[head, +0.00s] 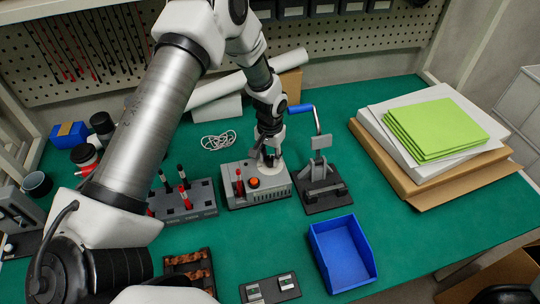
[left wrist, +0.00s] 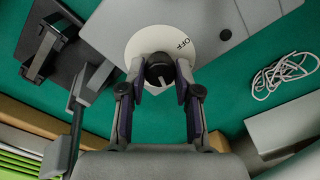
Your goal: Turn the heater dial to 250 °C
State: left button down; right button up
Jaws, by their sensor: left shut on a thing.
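The heater (head: 240,194) is a grey box on the green bench, with a red-handled tool and an orange-red button on its front part. My left gripper (head: 270,152) reaches down onto its back part from above. In the left wrist view, the white dial plate (left wrist: 140,42) bears the printed word OFF at its upper right. My left gripper (left wrist: 158,84) is shut on the dark dial knob (left wrist: 158,66) at the middle of the plate. The fingers hide much of the plate; no 250 mark or pointer reading can be made out. My right gripper is not in view.
A press with a blue handle (head: 301,108) stands close right of the heater. A dark rack (head: 200,205) of tools stands to the left. A blue bin (head: 342,255) is in front. White cord (head: 218,141) lies behind. Green sheets (head: 435,128) lie stacked at right.

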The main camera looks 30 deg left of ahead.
aim_at(270, 158)
pick_arm(q)
jog(key=shift+s+f+m, duration=0.15)
jog(key=shift+m, duration=0.65)
jog(key=c, duration=0.8)
grip_release()
notch_tip(270, 158, up, 12)
jog(key=shift+w, duration=0.2)
